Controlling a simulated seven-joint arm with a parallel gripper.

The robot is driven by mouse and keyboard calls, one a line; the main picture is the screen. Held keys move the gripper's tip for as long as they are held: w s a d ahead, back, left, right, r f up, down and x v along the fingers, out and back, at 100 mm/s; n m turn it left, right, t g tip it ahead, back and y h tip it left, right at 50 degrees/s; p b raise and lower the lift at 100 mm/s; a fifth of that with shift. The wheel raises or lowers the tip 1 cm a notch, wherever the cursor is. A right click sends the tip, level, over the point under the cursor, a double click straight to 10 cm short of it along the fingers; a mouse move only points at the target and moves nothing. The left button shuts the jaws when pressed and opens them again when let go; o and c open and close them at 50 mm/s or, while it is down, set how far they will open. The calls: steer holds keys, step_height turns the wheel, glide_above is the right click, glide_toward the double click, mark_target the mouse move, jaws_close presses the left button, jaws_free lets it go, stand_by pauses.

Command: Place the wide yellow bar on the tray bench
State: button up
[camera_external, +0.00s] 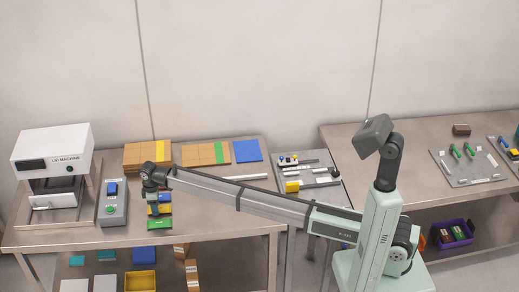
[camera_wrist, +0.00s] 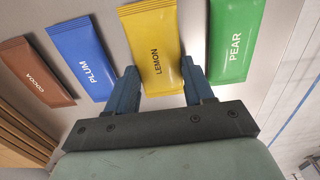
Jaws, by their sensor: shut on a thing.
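The yellow bar (camera_wrist: 152,45), labelled LEMON, lies in a row of bars in the wrist view. My gripper (camera_wrist: 160,85) has its blue fingers on either side of the bar's near end and is shut on it. In the external view my gripper (camera_external: 154,193) is low over the left bench (camera_external: 225,222) and partly hides the row. I cannot tell whether the bar is lifted off the surface. The external view does not make clear which bench is the tray bench.
A blue PLUM bar (camera_wrist: 82,57) and a brown COCOA bar (camera_wrist: 35,72) lie left of the yellow one; a green PEAR bar (camera_wrist: 235,40) lies close on its right. A button box (camera_external: 113,203) and a white lid machine (camera_external: 53,150) stand left. Another bench (camera_external: 400,135) stands right.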

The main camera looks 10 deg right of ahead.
steer(key=shift+f, duration=0.3)
steer(key=o, duration=1)
steer(key=shift+o, duration=0.2)
steer(key=shift+r, duration=0.1)
step_height(320, 180, up, 12)
stand_by(0.4)
